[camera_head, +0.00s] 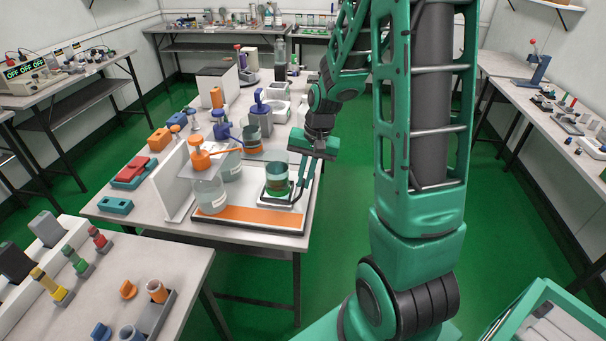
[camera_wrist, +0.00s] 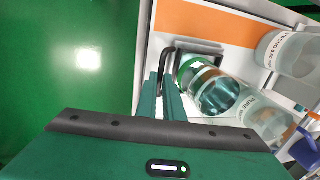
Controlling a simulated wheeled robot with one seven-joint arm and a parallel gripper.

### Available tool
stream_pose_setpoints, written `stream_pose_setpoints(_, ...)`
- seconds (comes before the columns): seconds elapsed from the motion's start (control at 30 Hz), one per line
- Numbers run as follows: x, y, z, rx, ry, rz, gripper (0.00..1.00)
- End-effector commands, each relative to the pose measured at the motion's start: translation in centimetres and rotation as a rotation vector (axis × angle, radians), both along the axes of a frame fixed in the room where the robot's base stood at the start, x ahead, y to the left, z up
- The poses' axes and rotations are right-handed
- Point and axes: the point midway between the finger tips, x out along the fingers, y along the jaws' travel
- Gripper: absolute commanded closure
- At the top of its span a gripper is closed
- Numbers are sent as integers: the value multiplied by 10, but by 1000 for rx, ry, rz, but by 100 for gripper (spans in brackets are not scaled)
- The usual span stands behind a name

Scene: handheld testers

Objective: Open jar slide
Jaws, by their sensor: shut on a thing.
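A clear jar (camera_head: 277,183) with a green band and greenish contents stands on the white tray near the table's front right corner. It also shows in the wrist view (camera_wrist: 217,92). A dark looped handle (camera_wrist: 167,62) stands beside the jar, next to a grey square piece (camera_wrist: 200,47). My gripper (camera_head: 299,188) reaches down at the jar's right side. In the wrist view its two green fingers (camera_wrist: 164,84) are close together on the handle. The exact contact is partly hidden by the fingers.
An orange strip (camera_head: 262,215) runs along the tray's front. A white upright panel (camera_head: 173,183) borders the left. Green floor (camera_head: 345,230) is free to the right.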

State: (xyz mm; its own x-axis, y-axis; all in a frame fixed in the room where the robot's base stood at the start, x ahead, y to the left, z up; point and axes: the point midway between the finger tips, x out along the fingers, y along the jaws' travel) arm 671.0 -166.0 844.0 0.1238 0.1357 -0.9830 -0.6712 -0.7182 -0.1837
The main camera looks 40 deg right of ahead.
Motion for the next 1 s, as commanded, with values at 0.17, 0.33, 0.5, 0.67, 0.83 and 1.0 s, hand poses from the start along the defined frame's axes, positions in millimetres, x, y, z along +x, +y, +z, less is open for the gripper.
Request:
stream_pose_setpoints(0.17,-1,2,1,-3,-4,11,100)
stream_pose_setpoints(0.33,-1,2,1,-3,-4,11,100)
stream_pose_setpoints(0.5,-1,3,1,-2,-4,11,74)
stream_pose_setpoints(0.67,-1,3,1,-2,-3,13,74)
stream_pose_setpoints(0.83,-1,3,3,-2,-3,13,74)
stream_pose_setpoints(1.0,-3,0,22,-2,-7,12,74)
